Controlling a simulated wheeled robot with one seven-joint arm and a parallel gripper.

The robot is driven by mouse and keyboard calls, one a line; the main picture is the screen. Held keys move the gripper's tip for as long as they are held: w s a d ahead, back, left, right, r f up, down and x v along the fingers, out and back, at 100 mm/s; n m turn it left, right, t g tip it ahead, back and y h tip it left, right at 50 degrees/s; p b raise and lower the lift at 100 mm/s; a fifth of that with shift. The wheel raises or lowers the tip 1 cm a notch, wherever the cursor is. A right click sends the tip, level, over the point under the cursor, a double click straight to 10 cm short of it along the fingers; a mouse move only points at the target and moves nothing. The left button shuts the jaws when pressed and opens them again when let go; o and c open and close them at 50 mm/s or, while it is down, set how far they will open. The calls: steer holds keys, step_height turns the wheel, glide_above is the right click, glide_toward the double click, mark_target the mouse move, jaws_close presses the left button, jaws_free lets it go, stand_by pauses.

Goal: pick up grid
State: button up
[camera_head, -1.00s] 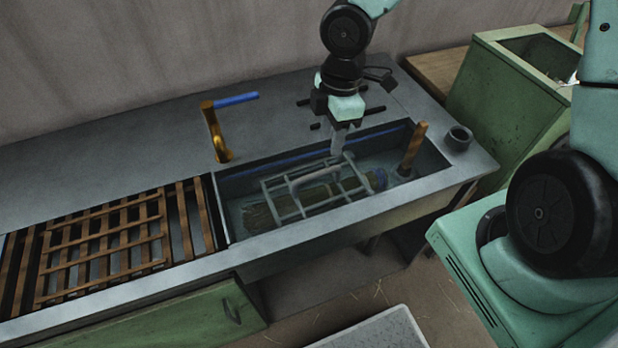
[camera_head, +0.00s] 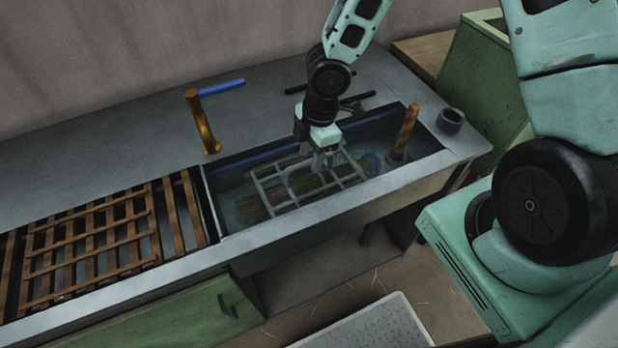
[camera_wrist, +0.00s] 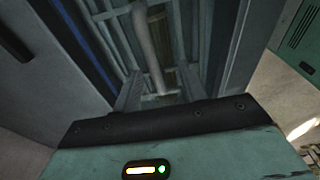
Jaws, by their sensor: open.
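The grey metal grid (camera_head: 268,184) lies in the sink basin over a brownish bundle (camera_head: 252,210), which shows between its bars. Its raised handle bar shows in the wrist view (camera_wrist: 145,45). My gripper (camera_head: 322,160) is over the grid's middle, pointing down, with its fingers at the handle. In the wrist view the open fingers (camera_wrist: 160,92) stand on either side of the handle's near end. I cannot tell whether they touch it.
The sink walls (camera_head: 215,200) surround the grid closely. A wooden stick (camera_head: 405,130) stands at the basin's right end, and a dark cup (camera_head: 451,121) sits on the counter. A brass tap with blue lever (camera_head: 205,120) stands behind. Wooden slats (camera_head: 90,240) lie left.

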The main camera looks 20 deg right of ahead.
mark_target(309, 159)
steer(key=f, duration=0.3)
steer(key=f+b, duration=0.1)
steer(key=f, duration=0.1)
steer(key=shift+w+a+f, duration=0.15)
steer(key=shift+w+a, duration=0.1)
steer(key=shift+w, duration=0.15)
jaws_close()
